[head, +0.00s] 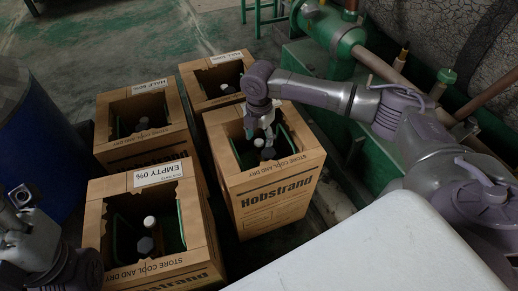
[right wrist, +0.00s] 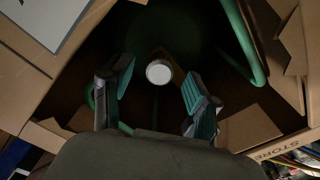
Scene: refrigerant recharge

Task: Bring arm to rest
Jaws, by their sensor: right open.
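My right gripper (head: 261,133) hangs over the open top of the right front cardboard box (head: 268,187), which reads "Hobstrand". In the right wrist view its two fingers (right wrist: 157,103) are apart. A round white cap (right wrist: 158,72) shows beyond and between the fingertips, and the fingers do not appear to touch it. Green tube handles (right wrist: 240,45) curve inside the dark box. My left arm shows at the lower left edge of the head view, but I cannot make out its fingers.
Three more open boxes stand close by: one labelled "EMPTY 0%" (head: 157,173), one "HALF 50%" (head: 150,87), and one at the back (head: 213,82). A blue drum (head: 38,135) is at left. Green machinery with pipes (head: 330,32) is behind my right arm. A pale surface (head: 385,250) fills the lower right.

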